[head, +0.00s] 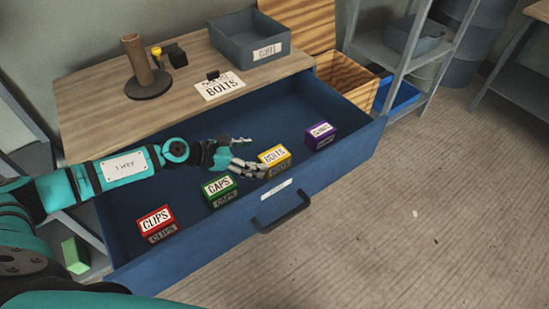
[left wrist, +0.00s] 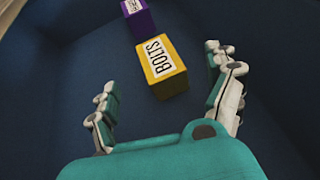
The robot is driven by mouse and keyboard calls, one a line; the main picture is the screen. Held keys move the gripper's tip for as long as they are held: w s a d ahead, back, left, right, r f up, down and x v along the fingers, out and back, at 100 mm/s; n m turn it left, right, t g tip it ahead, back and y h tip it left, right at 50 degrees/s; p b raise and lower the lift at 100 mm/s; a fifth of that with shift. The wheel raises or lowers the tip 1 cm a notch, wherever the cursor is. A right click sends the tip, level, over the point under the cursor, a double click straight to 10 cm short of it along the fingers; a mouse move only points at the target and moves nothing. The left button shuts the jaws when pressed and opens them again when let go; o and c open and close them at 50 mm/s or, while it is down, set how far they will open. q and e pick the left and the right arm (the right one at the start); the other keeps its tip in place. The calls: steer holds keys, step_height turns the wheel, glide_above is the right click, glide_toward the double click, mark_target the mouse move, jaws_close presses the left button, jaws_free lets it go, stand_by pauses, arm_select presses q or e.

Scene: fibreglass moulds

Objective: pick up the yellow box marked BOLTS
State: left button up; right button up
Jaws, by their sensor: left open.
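The yellow box marked BOLTS (head: 274,158) sits in the open blue drawer (head: 300,97), between the green CAPS box and the purple box. It also shows in the left wrist view (left wrist: 162,70), ahead of the fingers and nearly between their tips. My left gripper (head: 247,154) is open and empty, with its fingers close to the left side of the yellow box. In the left wrist view its two fingers (left wrist: 164,88) are spread wide. I cannot tell whether a finger touches the box. My right gripper is not in view.
In the drawer are a green CAPS box (head: 219,189), a red CLIPS box (head: 156,221) and a purple box (head: 320,135). The drawer walls surround the boxes.

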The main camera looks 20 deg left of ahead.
mark_target(273, 156)
arm_select(q)
steer(key=p+x, duration=0.1)
steer(key=x, duration=0.5)
steer(key=shift+r, duration=0.15)
steer(key=c, duration=1.6)
